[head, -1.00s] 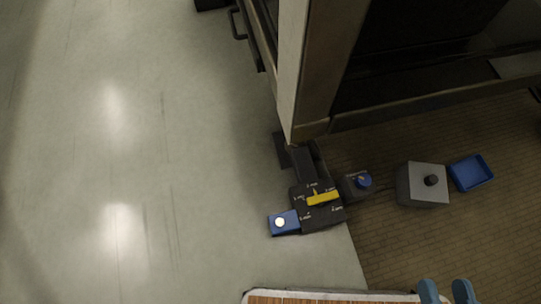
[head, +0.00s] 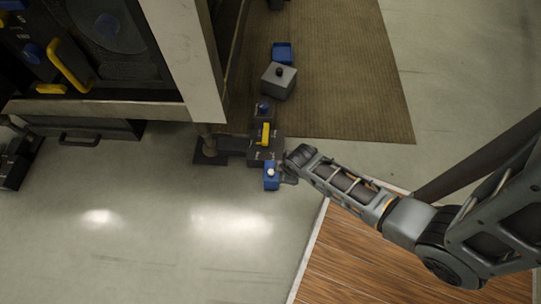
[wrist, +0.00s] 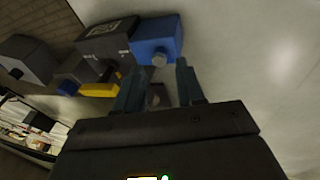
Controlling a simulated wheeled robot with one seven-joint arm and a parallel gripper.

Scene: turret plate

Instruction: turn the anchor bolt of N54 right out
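A blue block (head: 271,182) with a round pale bolt head (head: 271,172) on top sits at the near end of a dark plate (head: 259,156) on the floor. The plate carries a yellow bar (head: 265,134). In the wrist view the blue block (wrist: 157,35) and its silver bolt head (wrist: 159,60) lie just beyond my fingertips. My gripper (wrist: 158,74) is open, with a clear gap between its blue-grey fingers; I cannot tell whether they touch the bolt. In the head view my gripper is at the block's right side, its fingers unclear. No N54 label is legible.
A blue knob on a dark block (head: 263,109), a grey box with a black knob (head: 278,84) and a blue tray (head: 282,52) stand behind the plate. A machine cabinet (head: 100,110) rises at left. The floor (head: 150,200) in front is clear.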

